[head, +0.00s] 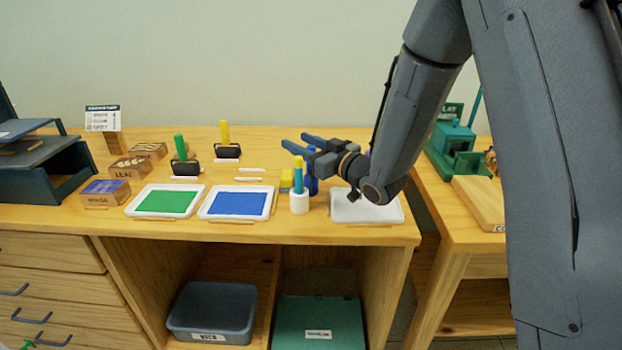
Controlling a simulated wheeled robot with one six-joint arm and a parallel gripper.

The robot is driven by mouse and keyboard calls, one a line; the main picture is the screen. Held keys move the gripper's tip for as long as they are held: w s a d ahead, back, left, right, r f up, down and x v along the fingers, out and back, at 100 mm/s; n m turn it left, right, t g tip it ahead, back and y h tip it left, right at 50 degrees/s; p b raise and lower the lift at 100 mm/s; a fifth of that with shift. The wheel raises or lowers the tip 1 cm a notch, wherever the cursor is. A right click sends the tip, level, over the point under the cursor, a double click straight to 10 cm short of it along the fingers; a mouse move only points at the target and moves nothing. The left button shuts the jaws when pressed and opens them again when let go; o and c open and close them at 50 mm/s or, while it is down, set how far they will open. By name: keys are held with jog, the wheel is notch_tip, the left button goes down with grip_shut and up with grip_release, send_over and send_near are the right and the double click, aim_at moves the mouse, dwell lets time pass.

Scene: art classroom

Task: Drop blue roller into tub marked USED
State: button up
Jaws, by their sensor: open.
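My gripper (297,143) is open and empty, held above the right part of the wooden counter with its fingers pointing left. An upright blue object (312,183), perhaps the blue roller's handle, stands just below it, partly hidden by the gripper and a white cup; I cannot tell its full shape. A grey-blue open tub (211,321) with a white label sits on the lower shelf under the counter; the label is too blurred to read surely. It appears empty.
Green (165,201) and blue (237,204) ink trays lie on the counter, with green-handled (180,148) and yellow-handled (225,133) rollers behind. The white cup (299,203) stands near the gripper. A teal labelled box (318,318) is right of the tub, past a divider.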

jog(key=shift+c, duration=0.5)
grip_shut()
